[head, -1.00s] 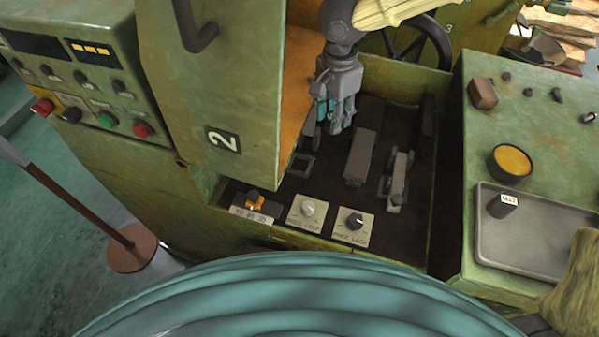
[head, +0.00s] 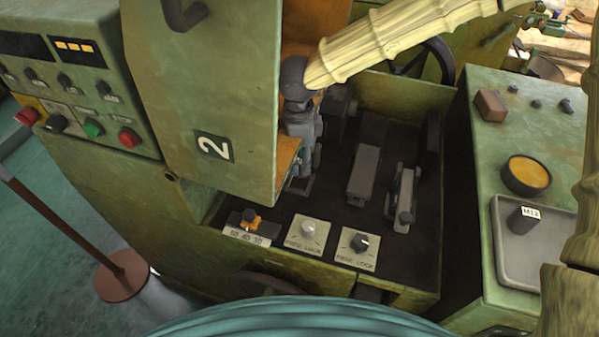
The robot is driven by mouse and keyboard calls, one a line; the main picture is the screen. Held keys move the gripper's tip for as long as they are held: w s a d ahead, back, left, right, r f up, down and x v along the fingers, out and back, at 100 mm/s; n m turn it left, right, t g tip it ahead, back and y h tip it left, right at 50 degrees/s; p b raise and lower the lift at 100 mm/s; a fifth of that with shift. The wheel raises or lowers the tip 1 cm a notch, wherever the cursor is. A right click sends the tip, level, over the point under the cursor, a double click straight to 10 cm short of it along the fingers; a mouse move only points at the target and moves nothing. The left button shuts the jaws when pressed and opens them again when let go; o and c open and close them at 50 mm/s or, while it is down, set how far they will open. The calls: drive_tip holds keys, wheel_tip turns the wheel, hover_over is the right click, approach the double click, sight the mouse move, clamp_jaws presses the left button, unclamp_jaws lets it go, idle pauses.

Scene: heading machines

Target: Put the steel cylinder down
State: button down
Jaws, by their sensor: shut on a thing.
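My gripper (head: 303,160) is low inside the open machine bay, beside the orange inner edge of the numbered door. It is shut on a small grey thing, likely the steel cylinder, which is mostly hidden by the fingers and hard to make out. The fingertips are over or at a small dark square fixture (head: 299,187) on the bay floor. I cannot tell whether the held thing touches it. A dark cylinder (head: 522,219) with a white M12 label stands in the grey tray (head: 518,272) on the right console.
The green door (head: 205,95) marked 2 is close on the gripper's left. A grey block (head: 364,174) and a lever-like clamp (head: 403,200) stand to the right. Knob plates (head: 307,233) line the front edge. A handwheel (head: 432,62) is behind.

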sight(299, 172)
drive_tip(key=shift+w+f, duration=0.1)
drive_tip(key=shift+f, duration=2.35)
drive_tip(key=c, duration=1)
unclamp_jaws()
drive_tip(key=shift+f, duration=0.1)
wheel_tip(299, 172, up, 12)
drive_tip(key=shift+r, duration=0.1)
